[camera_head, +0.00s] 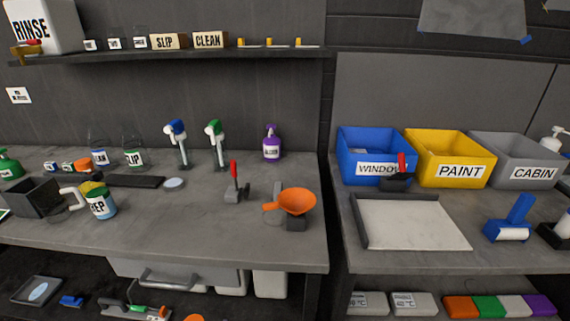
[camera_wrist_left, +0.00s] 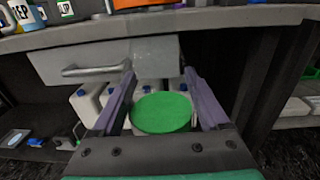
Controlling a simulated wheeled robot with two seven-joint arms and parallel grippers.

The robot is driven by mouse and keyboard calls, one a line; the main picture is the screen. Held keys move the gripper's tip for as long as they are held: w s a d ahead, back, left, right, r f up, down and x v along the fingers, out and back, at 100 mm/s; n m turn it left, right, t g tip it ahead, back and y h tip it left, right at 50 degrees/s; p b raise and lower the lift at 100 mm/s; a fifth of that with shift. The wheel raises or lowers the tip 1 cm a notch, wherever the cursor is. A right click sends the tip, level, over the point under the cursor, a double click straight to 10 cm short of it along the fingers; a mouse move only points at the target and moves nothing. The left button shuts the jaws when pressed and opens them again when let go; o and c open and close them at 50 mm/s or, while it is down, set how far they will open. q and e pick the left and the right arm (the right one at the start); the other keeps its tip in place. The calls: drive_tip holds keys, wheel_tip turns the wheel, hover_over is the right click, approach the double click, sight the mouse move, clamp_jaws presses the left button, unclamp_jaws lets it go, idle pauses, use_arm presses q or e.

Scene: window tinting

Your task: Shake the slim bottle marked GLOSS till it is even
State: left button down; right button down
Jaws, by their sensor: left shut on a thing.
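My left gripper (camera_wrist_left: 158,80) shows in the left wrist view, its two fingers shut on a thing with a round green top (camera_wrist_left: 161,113). I see this thing from above, so its sides and any label are hidden, and I cannot tell whether it is the slim GLOSS bottle. It is held in front of the bench's drawer. No bottle with a readable GLOSS label shows in the head view. Neither gripper shows in the head view, and my right gripper is not in view.
The left bench (camera_head: 210,236) carries spray bottles, a purple bottle (camera_head: 271,145), an orange funnel (camera_head: 297,201) and a red-handled tool (camera_head: 235,185). Blue, yellow (camera_head: 452,140) and grey bins stand on the right bench behind a pale tray (camera_head: 412,226). White jugs (camera_wrist_left: 87,103) stand below the drawer (camera_wrist_left: 105,62).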

sight(194, 315)
use_arm(q)
drive_tip(key=r, duration=0.8)
drive_tip(key=shift+w+a+r, duration=0.15)
drive_tip(key=shift+a+r, duration=0.15)
drive_tip(key=shift+r, duration=0.1)
wheel_tip(194, 315, down, 8)
drive_tip(key=shift+d+f, duration=0.1)
drive_tip(key=shift+d, duration=0.05)
